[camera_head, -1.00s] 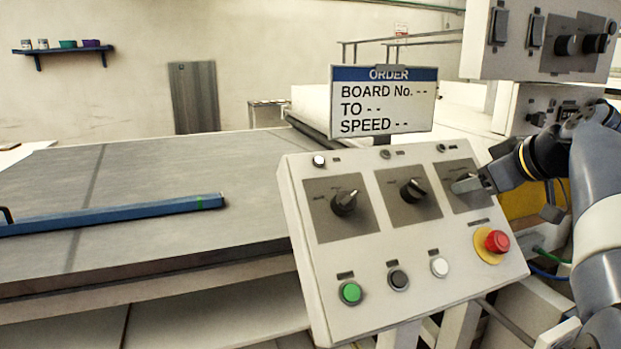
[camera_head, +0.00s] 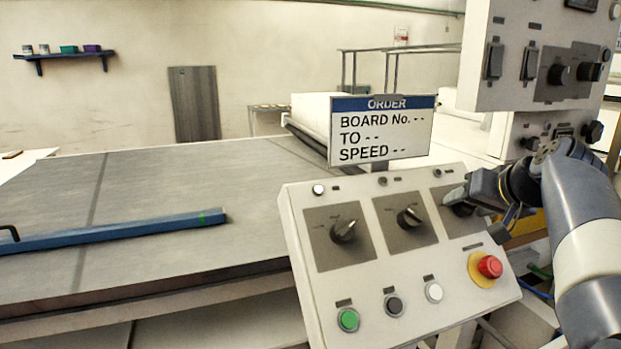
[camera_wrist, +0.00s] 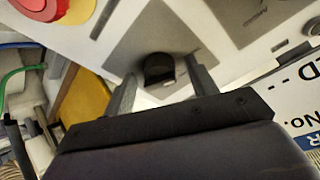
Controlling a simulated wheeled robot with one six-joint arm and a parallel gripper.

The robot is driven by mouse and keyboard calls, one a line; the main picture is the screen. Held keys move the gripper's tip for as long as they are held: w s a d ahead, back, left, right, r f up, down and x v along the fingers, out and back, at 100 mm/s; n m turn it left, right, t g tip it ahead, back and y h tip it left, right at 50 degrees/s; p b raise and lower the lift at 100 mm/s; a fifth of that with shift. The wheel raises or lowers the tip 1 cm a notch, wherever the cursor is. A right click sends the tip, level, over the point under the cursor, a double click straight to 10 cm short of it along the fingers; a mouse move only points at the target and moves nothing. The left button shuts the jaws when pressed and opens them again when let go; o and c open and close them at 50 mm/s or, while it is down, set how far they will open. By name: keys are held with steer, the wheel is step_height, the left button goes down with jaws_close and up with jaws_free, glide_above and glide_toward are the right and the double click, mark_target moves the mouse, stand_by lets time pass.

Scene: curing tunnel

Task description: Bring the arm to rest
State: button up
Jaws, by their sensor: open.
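My gripper (camera_head: 459,196) is at the right-hand rotary knob on the tilted white control panel (camera_head: 365,290). In the wrist view my gripper (camera_wrist: 160,78) is open, with one finger on each side of the black knob (camera_wrist: 159,70). I cannot tell whether either finger touches the knob. My arm comes in from the right edge of the head view, over the right side of the panel.
The panel also has two more knobs, a red emergency button (camera_head: 489,267) and a green button (camera_head: 348,320). An order sign (camera_head: 381,130) stands behind it. A grey table (camera_head: 150,215) with a blue bar (camera_head: 120,233) lies left. A switch box (camera_head: 530,55) hangs upper right.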

steer(key=m+p, duration=0.1)
steer(key=m, duration=0.1)
steer(key=m+p, duration=0.4)
steer(key=shift+a+r+m+g+h, duration=0.1)
steer(key=shift+r+m+g+h, duration=0.15)
steer(key=shift+m+g+h, duration=0.15)
steer(key=shift+w+f+m+g+p, duration=0.15)
steer(key=shift+m+p, duration=0.2)
steer(key=shift+m, duration=0.35)
steer(key=shift+s+m+g+p, duration=0.15)
steer(key=shift+m+p, duration=0.2)
steer(key=shift+m, duration=0.35)
steer(key=shift+w, duration=0.1)
